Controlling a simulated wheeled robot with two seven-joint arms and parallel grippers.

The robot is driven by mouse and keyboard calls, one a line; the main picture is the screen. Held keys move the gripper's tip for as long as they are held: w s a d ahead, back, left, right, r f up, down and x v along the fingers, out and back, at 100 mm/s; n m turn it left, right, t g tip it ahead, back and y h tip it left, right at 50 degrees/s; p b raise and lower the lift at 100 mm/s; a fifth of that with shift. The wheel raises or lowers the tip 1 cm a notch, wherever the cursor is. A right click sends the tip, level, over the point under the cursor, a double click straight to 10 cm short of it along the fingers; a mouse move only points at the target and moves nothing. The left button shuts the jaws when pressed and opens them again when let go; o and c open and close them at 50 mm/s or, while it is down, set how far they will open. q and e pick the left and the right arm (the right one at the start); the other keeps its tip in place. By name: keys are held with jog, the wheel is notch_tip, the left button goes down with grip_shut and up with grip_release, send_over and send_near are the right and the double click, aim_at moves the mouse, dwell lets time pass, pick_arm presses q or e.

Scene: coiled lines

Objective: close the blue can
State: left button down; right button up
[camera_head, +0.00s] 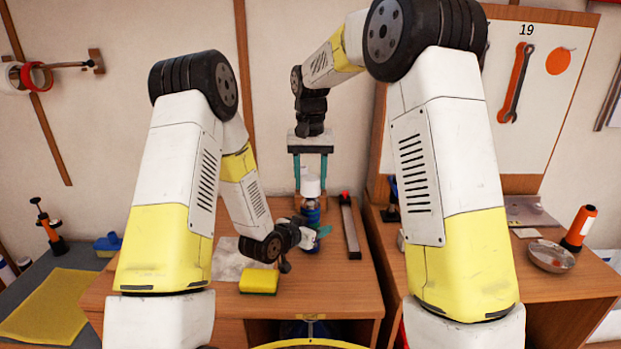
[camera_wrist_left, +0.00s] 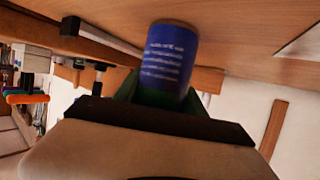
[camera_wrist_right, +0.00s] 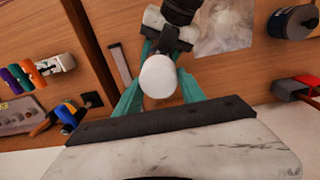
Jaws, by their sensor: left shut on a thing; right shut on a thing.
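The blue can (camera_head: 310,216) stands on the wooden desk, upright. My left gripper (camera_head: 316,229) reaches it from the left and is shut around its body. In the left wrist view the blue can (camera_wrist_left: 168,58) with white print sits between the green fingers. My right gripper (camera_head: 311,190) points down from above and is shut on a white lid (camera_head: 311,186) over the can's top. In the right wrist view the round white lid (camera_wrist_right: 158,76) sits between the teal fingers and hides the can. I cannot tell whether lid and can touch.
A yellow sponge (camera_head: 259,281) lies at the desk's front, left of the can, by a pale grey sheet (camera_head: 231,262). A long grey bar (camera_head: 350,229) lies just right of the can. On the right desk are a metal bowl (camera_head: 550,257) and an orange torch (camera_head: 579,228).

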jog(key=shift+f, duration=0.85)
jog(key=shift+f, duration=0.6)
jog(key=o, duration=1.4)
jog(key=shift+c, duration=0.2)
notch_tip(320, 180, up, 12)
jog(key=shift+f, duration=0.1)
